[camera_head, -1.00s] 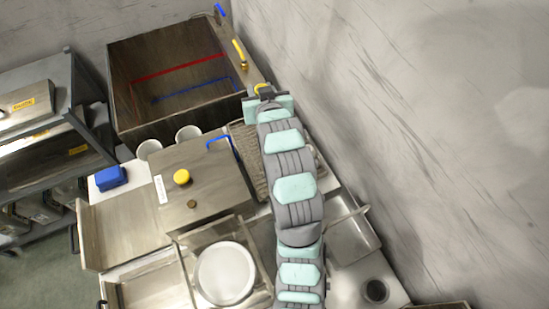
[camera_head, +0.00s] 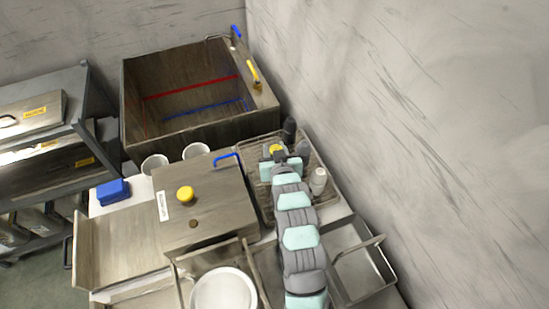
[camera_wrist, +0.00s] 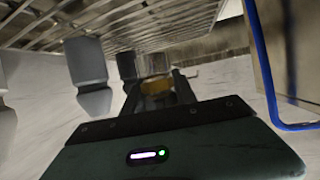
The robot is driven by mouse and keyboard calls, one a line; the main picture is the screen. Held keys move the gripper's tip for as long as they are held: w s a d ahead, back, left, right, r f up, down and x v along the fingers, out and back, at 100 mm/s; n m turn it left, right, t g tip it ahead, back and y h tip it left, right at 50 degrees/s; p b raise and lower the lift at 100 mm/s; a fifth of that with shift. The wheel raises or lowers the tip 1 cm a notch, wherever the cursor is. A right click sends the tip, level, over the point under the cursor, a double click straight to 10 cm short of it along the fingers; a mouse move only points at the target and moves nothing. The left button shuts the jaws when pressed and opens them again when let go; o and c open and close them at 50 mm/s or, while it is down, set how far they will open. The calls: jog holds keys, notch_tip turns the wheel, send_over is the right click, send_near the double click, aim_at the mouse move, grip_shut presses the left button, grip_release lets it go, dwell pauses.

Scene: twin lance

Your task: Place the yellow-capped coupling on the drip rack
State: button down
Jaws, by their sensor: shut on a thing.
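My gripper (camera_head: 276,152) is over the drip rack (camera_head: 257,188), and the yellow-capped coupling (camera_head: 276,149) shows at its tip. In the wrist view my gripper (camera_wrist: 157,90) is shut on the coupling (camera_wrist: 155,86); its yellow part shows between the fingers, and the rest is mostly hidden. The wire rack (camera_wrist: 120,20) fills the top of that view. I cannot tell whether the coupling touches the rack.
A dark bottle (camera_head: 289,130) and a pale bottle (camera_head: 318,180) stand on the rack, close to my gripper. Grey bodies (camera_wrist: 88,75) show beside it in the wrist view. A blue handle (camera_head: 227,158) rises left of the rack. The deep sink (camera_head: 190,128) lies behind.

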notch_tip(320, 180, down, 4)
jog(key=shift+f+b, duration=0.1)
jog(key=shift+b, duration=0.2)
jog(key=c, duration=1)
grip_release()
jog(key=shift+s+d+r, duration=0.1)
jog(key=shift+s+r, duration=0.2)
jog(key=p+v, duration=0.1)
jog(key=v, duration=1)
jog(key=shift+s+p, duration=0.15)
jog(key=shift+p, duration=0.25)
